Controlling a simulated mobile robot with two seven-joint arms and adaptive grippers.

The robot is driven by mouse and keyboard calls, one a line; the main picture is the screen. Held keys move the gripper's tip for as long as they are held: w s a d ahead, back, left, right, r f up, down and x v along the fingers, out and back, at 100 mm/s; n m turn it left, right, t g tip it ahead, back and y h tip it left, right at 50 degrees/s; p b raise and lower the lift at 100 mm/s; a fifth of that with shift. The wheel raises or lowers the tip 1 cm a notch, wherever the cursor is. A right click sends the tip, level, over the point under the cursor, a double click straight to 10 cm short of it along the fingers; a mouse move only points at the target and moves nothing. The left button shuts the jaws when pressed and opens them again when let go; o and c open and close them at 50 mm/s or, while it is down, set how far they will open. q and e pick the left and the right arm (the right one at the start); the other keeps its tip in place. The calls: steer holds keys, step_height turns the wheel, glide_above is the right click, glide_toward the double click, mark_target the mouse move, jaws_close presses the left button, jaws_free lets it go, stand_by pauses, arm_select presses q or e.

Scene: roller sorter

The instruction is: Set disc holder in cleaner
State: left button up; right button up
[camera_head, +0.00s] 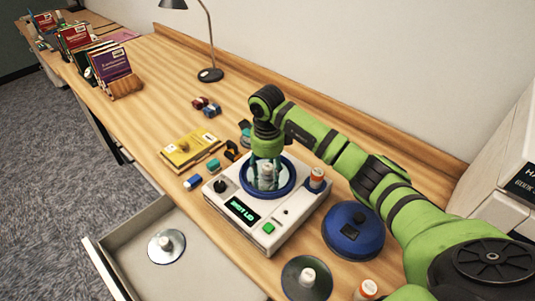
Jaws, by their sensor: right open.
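The cleaner (285,222) is a white box on the desk with a blue ring, a dark knob, a green button and a lit display whose text seems to end in "LID". A disc holder with a white knob (267,172) sits inside the blue ring. My right gripper (267,183) points straight down over the ring, open, with its green fingers around the knob. The fingers hide part of the disc. A round blue lid (353,232) lies on the desk right of the cleaner. My left gripper is out of view.
Another disc with a white knob (166,247) lies in the open drawer (202,270); a dark disc (307,280) lies at the front. A yellow book (190,147), small items and a lamp (210,75) stand behind.

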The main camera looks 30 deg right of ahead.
mark_target(267, 167)
step_height(267, 167, up, 7)
steer(key=b, duration=0.3)
steer(key=shift+f, duration=0.1)
step_height(267, 167, up, 5)
steer(key=shift+s+a+r, duration=0.1)
steer(key=shift+s+a, duration=0.05)
